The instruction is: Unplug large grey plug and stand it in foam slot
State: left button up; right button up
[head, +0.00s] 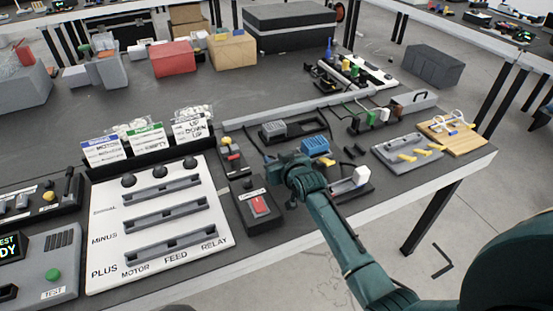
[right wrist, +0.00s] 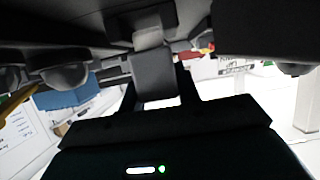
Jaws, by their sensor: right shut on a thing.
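My right gripper (head: 290,172) is low over the workbench, just left of a blue plug-like block (head: 316,146) on a dark base. In the right wrist view a dark grey block with a lighter end (right wrist: 155,75) sits in the middle between the fingers. It looks like the large grey plug, with the gripper shut on it; in the head view the gripper hides it. A ribbed grey block (head: 273,129) sits in a black tray behind the gripper. I cannot tell which part is the foam slot. My left gripper is not in view.
A black box with a red switch (head: 260,205) stands close left of the gripper. A white panel (head: 120,255) with grey rails lies further left. A white plug (head: 361,175) and a grey plate with yellow pieces (head: 405,150) are to the right. The rear bench is partly clear.

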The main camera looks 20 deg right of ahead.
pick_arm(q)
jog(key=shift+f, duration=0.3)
pick_arm(e)
jog(key=shift+f, duration=0.4)
jog(key=o, duration=1.1)
jog(key=shift+c, duration=0.2)
jog(key=shift+s+r, duration=0.1)
jog(key=shift+s, duration=0.25)
pick_arm(q)
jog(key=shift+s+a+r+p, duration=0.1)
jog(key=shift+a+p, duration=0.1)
jog(key=shift+p, duration=0.25)
pick_arm(e)
jog(key=v, duration=1.2)
jog(key=shift+s, duration=0.25)
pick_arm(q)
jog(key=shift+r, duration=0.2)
pick_arm(e)
jog(key=shift+d, duration=0.1)
